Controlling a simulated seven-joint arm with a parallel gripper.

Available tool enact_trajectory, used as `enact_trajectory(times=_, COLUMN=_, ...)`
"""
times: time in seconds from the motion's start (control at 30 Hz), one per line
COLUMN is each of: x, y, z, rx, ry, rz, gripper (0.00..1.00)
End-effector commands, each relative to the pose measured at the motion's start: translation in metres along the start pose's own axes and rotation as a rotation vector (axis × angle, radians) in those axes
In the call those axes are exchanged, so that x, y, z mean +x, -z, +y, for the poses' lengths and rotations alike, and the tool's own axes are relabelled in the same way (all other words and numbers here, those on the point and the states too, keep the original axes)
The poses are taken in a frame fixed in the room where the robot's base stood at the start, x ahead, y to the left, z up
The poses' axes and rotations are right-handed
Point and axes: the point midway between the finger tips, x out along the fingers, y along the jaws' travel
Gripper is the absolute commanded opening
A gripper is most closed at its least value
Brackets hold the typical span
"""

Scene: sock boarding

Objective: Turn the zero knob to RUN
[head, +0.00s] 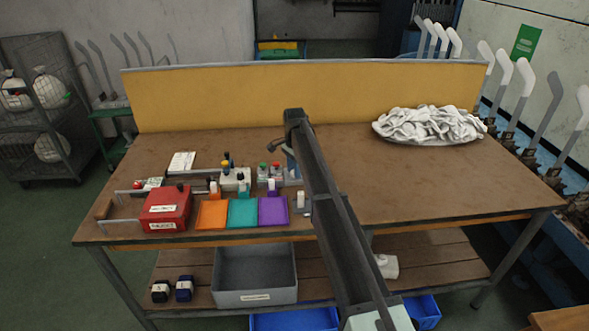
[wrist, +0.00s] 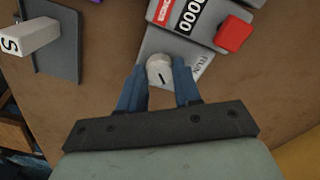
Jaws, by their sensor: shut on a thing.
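The zero knob (wrist: 159,72) is a pale round knob with a dark line on its top, on a grey plate (wrist: 150,45) in the wrist view. The plate carries a RUN label (wrist: 197,66) just right of the knob. My gripper (wrist: 160,82) has its two blue fingers closed on the knob from both sides. In the head view my arm hides most of the knob's area; my gripper (head: 290,165) shows partly beside the arm. The knob itself cannot be made out there.
A counter with a red button (wrist: 233,34) adjoins the plate. A grey stand with a white block marked S (wrist: 30,36) is at left. Orange (head: 212,214), teal (head: 243,212) and purple (head: 273,210) trays and a red box (head: 165,208) lie left of my arm. White cloth (head: 430,125) is piled right.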

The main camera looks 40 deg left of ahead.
Motion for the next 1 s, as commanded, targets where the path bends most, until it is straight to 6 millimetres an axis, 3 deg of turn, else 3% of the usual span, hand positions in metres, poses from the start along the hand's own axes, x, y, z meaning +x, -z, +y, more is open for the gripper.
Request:
enact_trajectory(times=0.43, x=-0.0001, y=0.0, z=0.0, rx=-0.137, ry=0.0, rz=0.0, gripper=0.03)
enact_trajectory(times=1.0, x=-0.0001, y=0.0, z=-0.0002, rx=-0.66, ry=0.0, rz=0.0, gripper=0.03)
